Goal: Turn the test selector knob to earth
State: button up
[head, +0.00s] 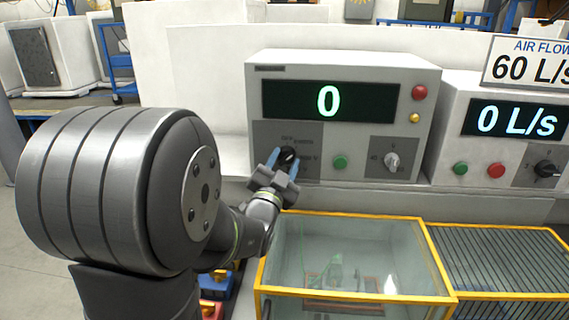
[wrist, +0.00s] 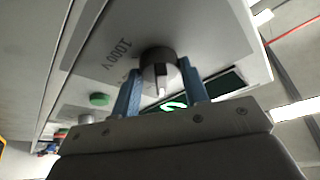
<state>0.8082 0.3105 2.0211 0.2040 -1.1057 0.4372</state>
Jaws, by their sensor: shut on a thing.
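The test selector knob (head: 288,154) is a dark round knob on the grey lower-left panel of the tester. My gripper (head: 283,164) is at this knob, with its blue fingers on either side. In the wrist view the knob (wrist: 159,68) sits between the fingers of my gripper (wrist: 161,90), which is shut on it. A white pointer line on the knob runs toward the bottom of that picture. A "1000 V" label (wrist: 118,57) is printed beside the knob. The other labels around it are partly hidden or too small to read. The tester's display (head: 330,101) reads 0.
A green button (head: 340,162) and a second, grey knob (head: 391,160) are to the right on the same tester. Red (head: 419,92) and yellow (head: 414,118) buttons are above. A yellow-edged glass case (head: 350,262) stands in front. An air flow unit (head: 503,135) is at right.

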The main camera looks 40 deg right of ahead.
jog(key=shift+m+g, duration=0.3)
jog(key=shift+m, duration=0.4)
jog(key=shift+r, duration=0.1)
jog(key=o, duration=1)
jog(key=v, duration=1.7)
jog(key=shift+a+f, duration=0.2)
jog(key=shift+f, duration=0.05)
jog(key=x, duration=1.7)
jog(key=shift+d+r, duration=0.2)
jog(key=shift+a, duration=0.1)
